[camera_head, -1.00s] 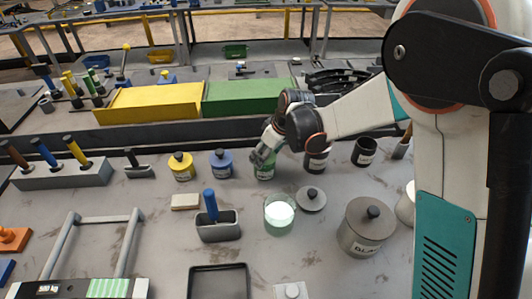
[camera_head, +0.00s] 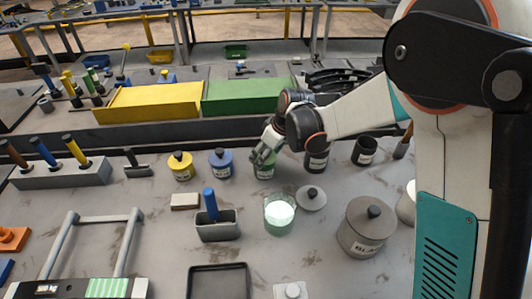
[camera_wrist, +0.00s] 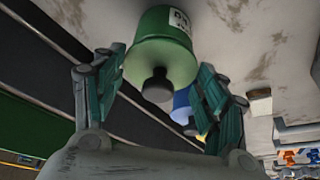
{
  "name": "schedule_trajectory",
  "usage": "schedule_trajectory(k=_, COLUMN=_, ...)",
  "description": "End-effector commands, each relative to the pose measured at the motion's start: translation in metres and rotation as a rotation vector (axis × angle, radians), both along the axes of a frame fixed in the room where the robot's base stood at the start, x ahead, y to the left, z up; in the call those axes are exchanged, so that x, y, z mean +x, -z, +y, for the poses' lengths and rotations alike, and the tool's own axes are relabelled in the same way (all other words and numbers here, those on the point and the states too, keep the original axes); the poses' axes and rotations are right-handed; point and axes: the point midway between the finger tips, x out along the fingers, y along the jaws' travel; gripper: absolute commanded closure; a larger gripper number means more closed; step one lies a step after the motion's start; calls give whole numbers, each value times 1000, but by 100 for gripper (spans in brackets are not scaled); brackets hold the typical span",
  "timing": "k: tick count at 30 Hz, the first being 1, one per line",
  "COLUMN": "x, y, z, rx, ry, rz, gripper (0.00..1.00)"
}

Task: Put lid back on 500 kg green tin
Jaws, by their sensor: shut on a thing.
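The green tin (camera_head: 264,171) stands upright in the back row, right of the blue tin. Its white label shows in the wrist view, too small to read the weight. The green lid (camera_wrist: 162,65) with its dark knob (camera_wrist: 158,86) sits on the tin's top in the wrist view, with no clear gap between them. My gripper (camera_head: 266,155) is over the tin from above. In the head view my gripper hides most of the lid.
The blue tin (camera_head: 220,164) and yellow tin (camera_head: 181,167) stand left; a dark labelled tin (camera_head: 316,160) stands close right. In front are a glass (camera_head: 279,225) with pale contents, a loose grey lid (camera_head: 312,204) and a large grey tin (camera_head: 362,236). Bare table lies between.

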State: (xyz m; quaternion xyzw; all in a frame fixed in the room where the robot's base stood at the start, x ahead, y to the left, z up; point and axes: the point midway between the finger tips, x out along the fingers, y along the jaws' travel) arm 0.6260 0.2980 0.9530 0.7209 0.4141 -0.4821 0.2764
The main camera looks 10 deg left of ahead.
Motion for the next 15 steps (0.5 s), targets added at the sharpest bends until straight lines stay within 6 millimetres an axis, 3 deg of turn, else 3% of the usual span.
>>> schedule_trajectory(k=13, x=0, y=0, z=0, rx=0, ry=0, rz=0, gripper=58)
schedule_trajectory(k=14, x=0, y=0, z=0, rx=0, ry=0, rz=0, gripper=32)
schedule_trajectory(k=15, x=0, y=0, z=0, rx=0, ry=0, rz=0, gripper=23)
